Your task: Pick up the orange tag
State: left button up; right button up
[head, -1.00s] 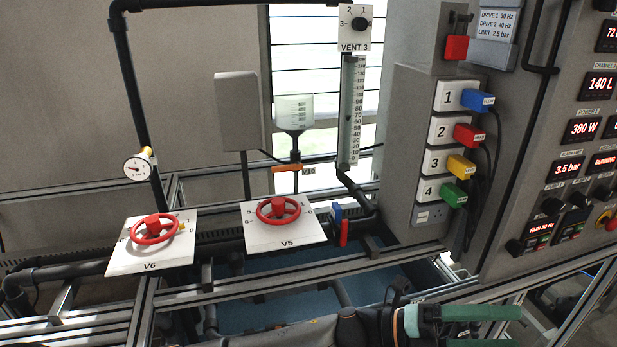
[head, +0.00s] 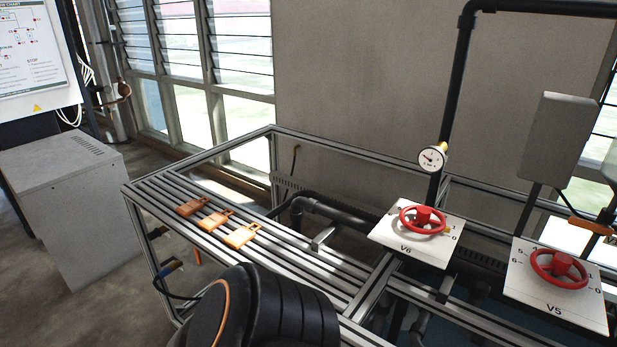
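Three flat tags lie in a row on the slatted metal rack at the left in the head view. Neither of my grippers is in view. A black rounded arm part of mine shows at the bottom, in front of the tags.
The slatted rack (head: 165,197) has bare room around the tags. To its right stand a gauge (head: 432,159) and red handwheels V6 (head: 422,220) and V5 (head: 560,268). A dark pipe (head: 335,210) runs behind. A grey cabinet (head: 65,200) stands left.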

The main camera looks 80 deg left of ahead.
aim_at(242, 237)
jog(key=k+l+u, duration=0.1)
jog(key=u, duration=2.75)
jog(key=i+j+z, duration=0.15)
jog(key=j, duration=0.2)
jog(key=i+j+z, duration=0.3)
jog(key=i+j, duration=0.15)
jog(key=j, duration=0.25)
jog(key=i+j+z, duration=0.15)
jog(key=j, duration=0.25)
jog(key=i+j+z, duration=0.15)
jog(key=j, duration=0.3)
jog(key=i+j+z, duration=0.2)
jog(key=i+j, duration=0.2)
jog(key=i, duration=0.1)
